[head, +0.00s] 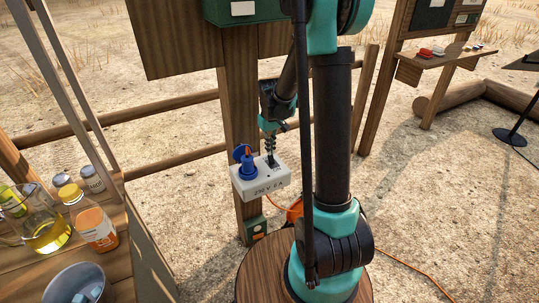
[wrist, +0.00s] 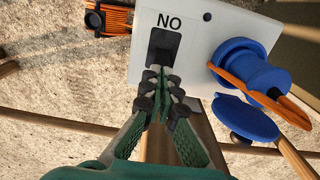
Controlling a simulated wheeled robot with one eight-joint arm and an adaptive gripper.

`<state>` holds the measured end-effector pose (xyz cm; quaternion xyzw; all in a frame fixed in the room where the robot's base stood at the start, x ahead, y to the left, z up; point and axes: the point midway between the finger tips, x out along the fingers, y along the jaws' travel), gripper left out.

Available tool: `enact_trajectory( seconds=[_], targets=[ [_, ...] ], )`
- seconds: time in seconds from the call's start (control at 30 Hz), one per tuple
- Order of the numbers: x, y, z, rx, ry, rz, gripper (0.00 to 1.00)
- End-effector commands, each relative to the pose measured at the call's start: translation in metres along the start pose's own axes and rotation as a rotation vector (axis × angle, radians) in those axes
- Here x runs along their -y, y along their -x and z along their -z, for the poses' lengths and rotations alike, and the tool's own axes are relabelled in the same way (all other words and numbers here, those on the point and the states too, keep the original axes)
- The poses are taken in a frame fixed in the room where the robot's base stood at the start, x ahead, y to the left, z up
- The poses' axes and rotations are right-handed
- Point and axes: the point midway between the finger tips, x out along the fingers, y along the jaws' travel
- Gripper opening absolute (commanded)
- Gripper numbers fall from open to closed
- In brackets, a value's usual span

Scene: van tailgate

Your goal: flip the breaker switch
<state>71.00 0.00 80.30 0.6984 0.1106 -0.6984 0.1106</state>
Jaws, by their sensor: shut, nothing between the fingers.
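The white breaker box (head: 262,187) is mounted on a wooden post, with print on its front. It fills the upper part of the wrist view (wrist: 200,30). The dark switch (wrist: 161,46) sits in a dark frame on it, and the letters beside it read NO in this view, which is ON upside down. My gripper (head: 270,152) is shut with nothing in it, over the box's top face. In the wrist view its fingertips (wrist: 160,80) are at the near edge of the switch and hide part of it. I cannot tell whether they touch.
A table (head: 110,205) with jars and a jug of yellow liquid is at left. A green box (head: 243,12) hangs above on the post. A wooden rail runs behind.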

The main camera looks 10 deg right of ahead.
Motion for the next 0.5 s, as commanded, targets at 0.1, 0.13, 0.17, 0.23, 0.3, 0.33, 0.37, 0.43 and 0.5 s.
enact_trajectory(
  seconds=[0.1, 0.13, 0.17, 0.23, 0.3, 0.33, 0.37, 0.43, 0.5],
  targets=[
    [0.000, 0.009, 0.000, 0.000, 0.000, 0.000, 0.00],
    [0.000, 0.011, 0.000, 0.000, 0.000, 0.000, 0.00],
    [0.000, 0.013, 0.000, 0.000, 0.000, 0.000, 0.00],
    [0.000, 0.019, 0.000, 0.000, 0.000, 0.000, 0.00],
    [0.000, 0.024, 0.000, 0.000, 0.000, 0.000, 0.00],
    [0.000, 0.026, 0.000, 0.000, 0.000, 0.000, 0.00],
    [0.000, 0.028, 0.000, 0.000, 0.000, 0.000, 0.00],
    [0.000, 0.033, 0.000, 0.000, 0.000, 0.000, 0.00],
    [0.000, 0.038, 0.000, 0.000, 0.000, 0.000, 0.00]
  ],
)
